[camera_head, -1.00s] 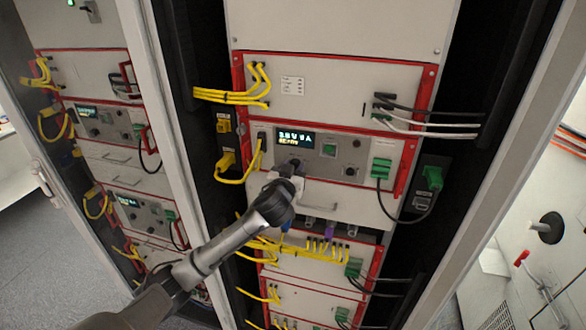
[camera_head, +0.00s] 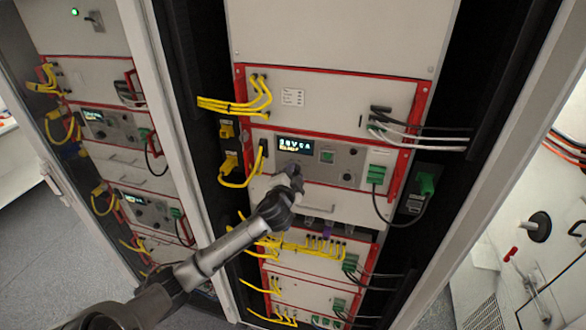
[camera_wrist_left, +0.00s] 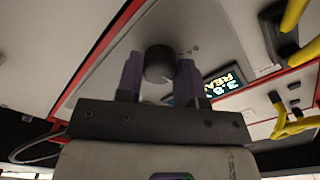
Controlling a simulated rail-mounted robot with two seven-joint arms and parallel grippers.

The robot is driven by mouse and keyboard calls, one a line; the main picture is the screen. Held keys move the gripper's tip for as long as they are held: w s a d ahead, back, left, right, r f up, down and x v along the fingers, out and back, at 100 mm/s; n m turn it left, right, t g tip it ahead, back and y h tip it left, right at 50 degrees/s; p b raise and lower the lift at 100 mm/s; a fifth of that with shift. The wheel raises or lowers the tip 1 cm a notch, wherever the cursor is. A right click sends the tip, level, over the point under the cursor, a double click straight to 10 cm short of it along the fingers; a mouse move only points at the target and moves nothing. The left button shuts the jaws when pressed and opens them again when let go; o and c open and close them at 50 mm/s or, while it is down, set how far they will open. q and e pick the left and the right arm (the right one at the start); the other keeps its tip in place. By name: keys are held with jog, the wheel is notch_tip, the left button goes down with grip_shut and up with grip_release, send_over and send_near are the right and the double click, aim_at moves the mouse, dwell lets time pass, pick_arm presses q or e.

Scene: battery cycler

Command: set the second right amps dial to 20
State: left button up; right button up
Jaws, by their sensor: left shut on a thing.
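A black round dial (camera_wrist_left: 160,63) sits on the grey front panel in the left wrist view. My left gripper (camera_wrist_left: 160,75) has its two purple fingers on either side of the dial and is shut on it.
A green button (camera_head: 327,156) and a small dark knob (camera_head: 347,177) are right of my gripper. Yellow cables (camera_head: 240,180) hang at the left and a green connector (camera_head: 376,174) sits at the right. A drawer handle (camera_head: 318,209) is below.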

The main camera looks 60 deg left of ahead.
pick_arm(q)
jog(key=m+p, duration=0.2)
jog(key=m, duration=0.1)
jog(key=shift+r, duration=0.15)
jog(key=shift+m+p, duration=0.5)
jog(key=shift+m, duration=0.6)
jog(key=o, duration=0.9)
jog(key=shift+b+v, duration=1.3)
jog(key=shift+v, duration=5.6)
